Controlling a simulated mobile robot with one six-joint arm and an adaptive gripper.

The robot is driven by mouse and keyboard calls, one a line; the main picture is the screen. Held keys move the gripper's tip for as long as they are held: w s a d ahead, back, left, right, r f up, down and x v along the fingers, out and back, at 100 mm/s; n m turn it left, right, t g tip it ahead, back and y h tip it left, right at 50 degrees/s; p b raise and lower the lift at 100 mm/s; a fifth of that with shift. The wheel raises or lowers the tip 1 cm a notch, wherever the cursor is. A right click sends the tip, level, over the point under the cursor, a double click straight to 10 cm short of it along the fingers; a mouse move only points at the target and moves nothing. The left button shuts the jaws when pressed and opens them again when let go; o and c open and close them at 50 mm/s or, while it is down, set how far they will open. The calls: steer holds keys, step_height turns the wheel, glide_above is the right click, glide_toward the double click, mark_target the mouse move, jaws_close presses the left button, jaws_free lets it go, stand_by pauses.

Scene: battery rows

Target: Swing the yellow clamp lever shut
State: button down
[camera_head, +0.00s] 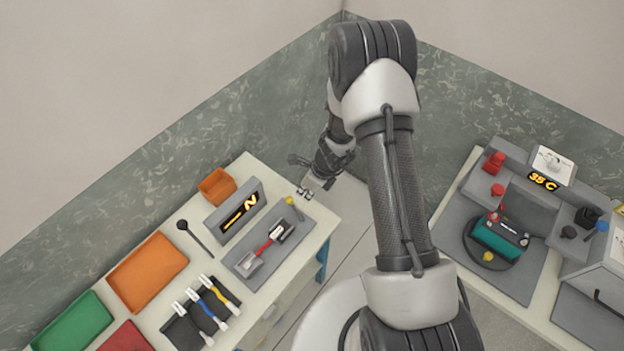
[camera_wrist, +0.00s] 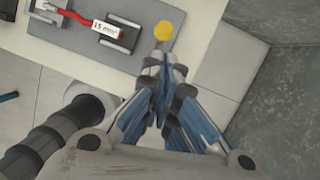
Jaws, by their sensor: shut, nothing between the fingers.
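The yellow knob of the clamp lever (camera_head: 289,200) is at the far right end of a grey fixture plate (camera_head: 244,262) on the left table. In the wrist view the round yellow knob (camera_wrist: 163,31) is just beyond my fingertips. My gripper (camera_head: 305,193) is close to the right of the knob and shut, with nothing in it. In the wrist view my gripper (camera_wrist: 165,62) has its fingertips together near the knob; I cannot tell whether they touch it. A red cable (camera_head: 263,247) lies in the fixture's grey holders, with a white label (camera_wrist: 107,29) reading 15 mm².
A grey display box (camera_head: 226,226) stands behind the fixture. Orange, green and red trays, a small orange bin (camera_head: 216,187) and several coloured cables share this table. A right-hand table holds a teal battery (camera_head: 496,238), another yellow knob (camera_head: 487,256) and a 35 C display (camera_head: 543,181).

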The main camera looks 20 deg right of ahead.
step_height(320, 180, up, 8)
steer(key=w+p, duration=0.1)
steer(key=p, duration=0.1)
steer(key=shift+w+d+r, duration=0.15)
steer(key=shift+d+r, duration=0.05)
steer(key=shift+d, duration=0.1)
